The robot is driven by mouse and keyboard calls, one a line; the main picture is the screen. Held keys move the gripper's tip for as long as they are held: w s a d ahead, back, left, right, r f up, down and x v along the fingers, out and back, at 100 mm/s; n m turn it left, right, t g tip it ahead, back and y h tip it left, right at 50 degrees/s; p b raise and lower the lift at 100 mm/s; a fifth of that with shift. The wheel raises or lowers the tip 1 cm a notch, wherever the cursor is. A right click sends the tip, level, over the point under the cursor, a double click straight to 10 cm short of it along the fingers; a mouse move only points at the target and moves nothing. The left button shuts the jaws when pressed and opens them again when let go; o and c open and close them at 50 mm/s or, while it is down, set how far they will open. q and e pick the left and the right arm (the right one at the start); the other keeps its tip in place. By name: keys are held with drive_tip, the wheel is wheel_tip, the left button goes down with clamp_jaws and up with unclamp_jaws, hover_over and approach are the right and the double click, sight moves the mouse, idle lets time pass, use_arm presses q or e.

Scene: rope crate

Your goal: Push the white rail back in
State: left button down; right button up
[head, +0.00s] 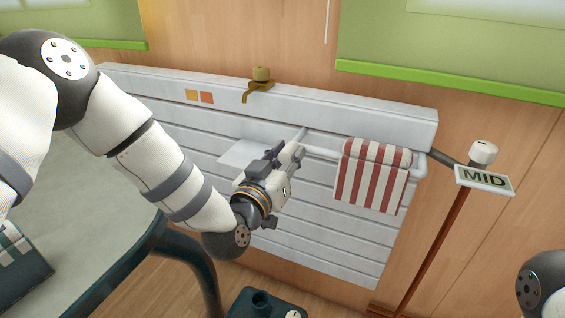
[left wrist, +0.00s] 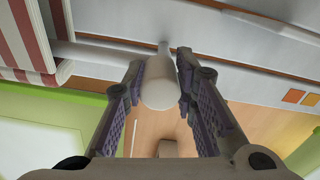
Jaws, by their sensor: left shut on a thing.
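The white rail (head: 321,153) stands out from the front of a white slatted panel (head: 330,222). A red-and-white striped towel (head: 372,176) hangs over it, right of my left gripper. My left gripper (head: 294,152) is at the rail's left end. In the left wrist view, my left gripper (left wrist: 161,66) has its fingers on both sides of the rail's white rounded end (left wrist: 160,90) and is shut on it. The towel (left wrist: 30,35) shows at that view's left edge, apart from the fingers. My right gripper is out of view.
A brass hook (head: 258,86) sits on the panel's top edge. A post with a MID sign (head: 484,180) stands at the right. A grey-green table (head: 90,225) is at the lower left, under my left arm. A dark stool (head: 265,303) is below.

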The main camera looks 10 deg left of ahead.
sight(295, 143)
use_arm(q)
drive_tip(key=w, duration=0.3)
drive_tip(key=shift+d+f, duration=0.15)
drive_tip(key=shift+d, duration=0.15)
drive_tip(key=shift+w, duration=0.25)
drive_tip(key=shift+r, duration=0.2)
drive_tip(key=c, duration=1.5)
unclamp_jaws()
drive_tip(key=shift+o, duration=1)
drive_tip(key=shift+w+d, duration=0.1)
drive_tip(key=shift+w, duration=0.05)
